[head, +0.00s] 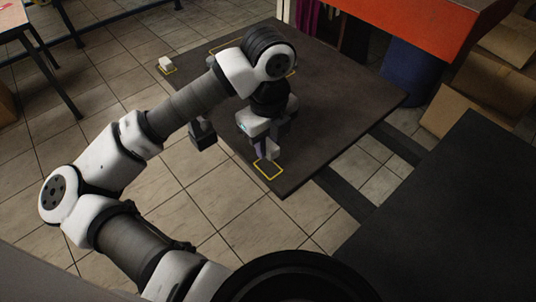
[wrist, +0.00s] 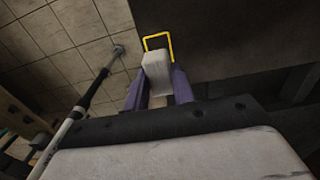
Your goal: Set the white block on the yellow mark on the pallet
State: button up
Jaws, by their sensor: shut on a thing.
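My gripper (head: 264,149) points down over the near corner of the dark pallet (head: 335,110). Its purple fingers are shut on a white block (wrist: 156,66), which is between them in the wrist view. In the head view the block is small and partly hidden by the fingers. A yellow outlined mark (head: 268,171) lies on the pallet's near corner, just below the gripper. In the wrist view the mark (wrist: 158,35) shows just beyond the block, which covers its near part. I cannot tell whether the block touches the pallet.
Another white block (head: 166,63) sits at a small yellow outline at the upper left. A larger yellow outline on the pallet is partly hidden by my arm. A blue bin (head: 410,72) and cardboard boxes (head: 480,90) stand at the right. Tiled floor left of the pallet is mostly clear.

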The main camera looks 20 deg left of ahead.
aim_at(268, 167)
jog(key=shift+f, duration=2.6)
jog(key=shift+f, duration=0.2)
jog(key=o, duration=1)
jog(key=shift+r, duration=0.1)
